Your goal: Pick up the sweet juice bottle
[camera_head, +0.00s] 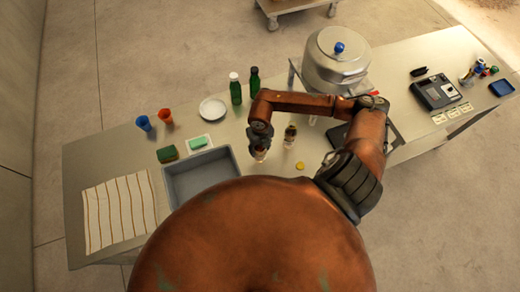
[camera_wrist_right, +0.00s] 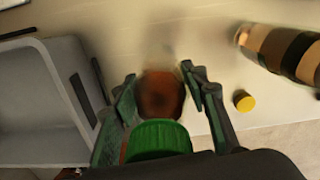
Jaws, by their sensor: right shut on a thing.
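My right gripper (camera_head: 260,143) reaches down over the counter, right of the grey basin. In the right wrist view its two fingers (camera_wrist_right: 160,95) are shut around a bottle (camera_wrist_right: 160,97) with a reddish-brown body and a green cap (camera_wrist_right: 158,140). The bottle's lower part shows below the gripper in the head view (camera_head: 259,155). I cannot tell whether its base touches the counter. A second bottle (camera_head: 290,134) with a dark label stands just right of it, apart; it shows in the right wrist view too (camera_wrist_right: 283,52). No label reading sweet juice is legible. My left gripper is not in view.
The grey basin (camera_head: 168,190) lies left of the gripper. A yellow cap (camera_head: 300,166) lies on the counter nearby. Two green bottles (camera_head: 254,82) and a white plate (camera_head: 212,109) stand farther back. A big metal pot (camera_head: 336,65) is at the back right.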

